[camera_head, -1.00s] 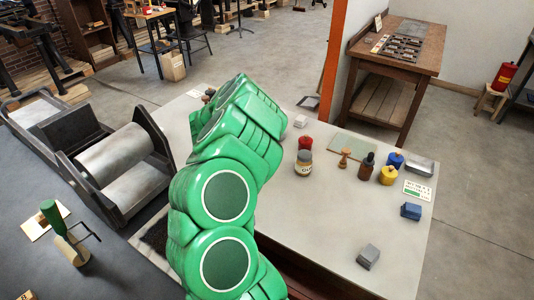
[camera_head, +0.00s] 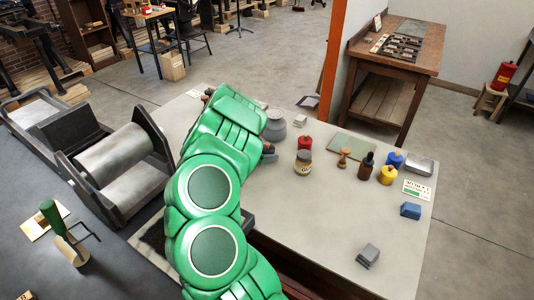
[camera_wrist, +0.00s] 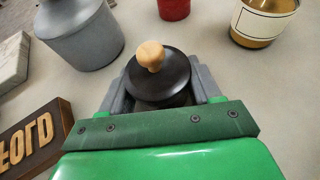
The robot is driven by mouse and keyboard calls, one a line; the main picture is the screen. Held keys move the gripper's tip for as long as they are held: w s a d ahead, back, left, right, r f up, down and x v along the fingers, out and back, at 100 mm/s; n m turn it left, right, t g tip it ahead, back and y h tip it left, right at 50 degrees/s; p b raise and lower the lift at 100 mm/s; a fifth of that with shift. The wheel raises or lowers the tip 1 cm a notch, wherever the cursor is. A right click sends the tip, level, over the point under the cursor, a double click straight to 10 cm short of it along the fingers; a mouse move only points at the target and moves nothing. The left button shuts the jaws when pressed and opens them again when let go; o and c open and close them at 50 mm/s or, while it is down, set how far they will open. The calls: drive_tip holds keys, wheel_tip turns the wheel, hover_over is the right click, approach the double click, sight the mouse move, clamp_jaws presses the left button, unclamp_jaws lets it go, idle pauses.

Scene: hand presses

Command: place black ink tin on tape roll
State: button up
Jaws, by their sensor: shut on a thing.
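My gripper (camera_wrist: 158,100) is shut on a round black tin (camera_wrist: 158,78) with a pale wooden knob on top, which I take for the black ink tin. One grey finger lies on each side of it. In the head view my green arm crosses the bench, and the gripper (camera_head: 268,152) shows only partly at the arm's right edge; the tin is not clear there. Whether the tin touches the bench I cannot tell. I cannot make out a tape roll in either view.
A grey metal can (camera_head: 274,127) stands beyond the gripper. A red tin (camera_head: 305,143) and a labelled jar (camera_head: 303,163) stand to its right. Farther right are a wooden-handled tool (camera_head: 344,157), brown bottle (camera_head: 366,166), yellow tin (camera_head: 388,175) and blue tin (camera_head: 395,160).

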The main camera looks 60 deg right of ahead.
drive_tip(key=shift+f, duration=0.1)
drive_tip(key=o, duration=1.2)
drive_tip(key=shift+o, duration=0.2)
drive_tip(key=shift+r, duration=0.2)
drive_tip(key=v, duration=0.5)
drive_tip(key=shift+w+r, duration=0.1)
drive_tip(key=shift+r, duration=3.3)
